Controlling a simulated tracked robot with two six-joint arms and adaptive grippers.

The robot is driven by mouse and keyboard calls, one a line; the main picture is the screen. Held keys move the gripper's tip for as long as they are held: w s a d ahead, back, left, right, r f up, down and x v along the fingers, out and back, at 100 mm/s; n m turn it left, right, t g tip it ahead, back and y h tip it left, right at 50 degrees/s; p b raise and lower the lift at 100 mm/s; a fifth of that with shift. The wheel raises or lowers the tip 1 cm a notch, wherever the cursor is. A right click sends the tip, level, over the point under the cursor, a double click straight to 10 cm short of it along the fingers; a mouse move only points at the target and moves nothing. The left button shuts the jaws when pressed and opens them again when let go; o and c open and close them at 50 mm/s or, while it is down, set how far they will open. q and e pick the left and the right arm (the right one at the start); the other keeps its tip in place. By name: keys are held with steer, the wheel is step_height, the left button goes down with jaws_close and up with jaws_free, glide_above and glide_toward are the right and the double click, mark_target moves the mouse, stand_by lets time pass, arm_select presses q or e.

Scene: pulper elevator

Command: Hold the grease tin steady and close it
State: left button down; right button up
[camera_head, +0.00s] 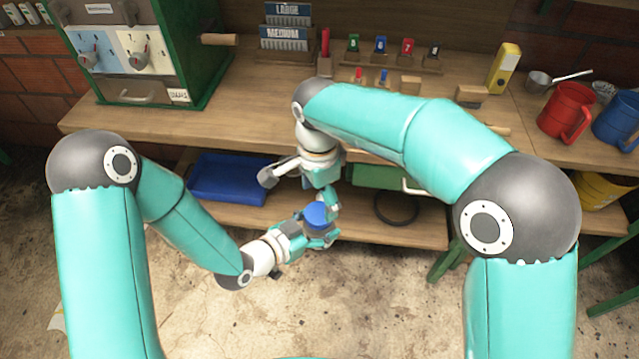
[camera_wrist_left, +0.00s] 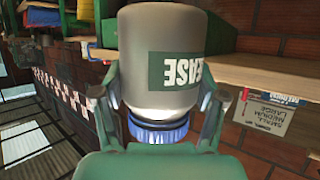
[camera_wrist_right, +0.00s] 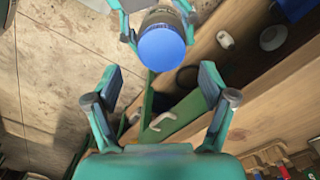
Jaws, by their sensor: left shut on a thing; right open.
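The grease tin (camera_wrist_left: 165,55) is a grey cylinder with a dark green label, and shows inverted in the left wrist view. My left gripper (camera_head: 318,230) is shut around its sides. A blue ribbed lid (camera_head: 316,214) sits at the tin's end; it shows in the left wrist view (camera_wrist_left: 158,132) and as a round blue face in the right wrist view (camera_wrist_right: 161,48). A pale band shows between body and lid; I cannot tell how tight the lid is. My right gripper (camera_wrist_right: 160,80) is open and empty, above the lid and apart from it, its fingers pointing towards it.
The workbench (camera_head: 235,110) stands behind the tin, its lower shelf (camera_head: 390,232) holding a blue tray (camera_head: 228,178) and a dark ring (camera_head: 396,208). A green machine (camera_head: 140,50) stands at the left, red (camera_head: 565,108) and blue jugs at the right. The floor in front is clear.

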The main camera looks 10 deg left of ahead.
mark_target(319, 213)
steer(key=n, duration=0.4)
steer(key=shift+r+n, duration=0.1)
steer(key=shift+n, duration=0.2)
steer(key=n, duration=0.6)
steer(key=shift+d+r, duration=0.1)
steer(key=n, duration=0.4)
steer(key=shift+r+n, duration=0.1)
steer(key=shift+n, duration=0.2)
steer(key=n, duration=0.4)
steer(key=shift+r, duration=0.15)
steer(key=n, duration=0.6)
steer(key=shift+r+n, duration=0.2)
steer(key=shift+n, duration=0.1)
steer(key=n, duration=0.4)
steer(key=shift+r, duration=0.15)
steer(key=n, duration=0.6)
steer(key=shift+r+n, duration=0.35)
steer(key=shift+n, duration=0.05)
steer(key=shift+r+n, duration=0.1)
steer(key=shift+n, duration=0.3)
steer(key=shift+r, duration=0.4)
steer(key=shift+f, duration=4.05)
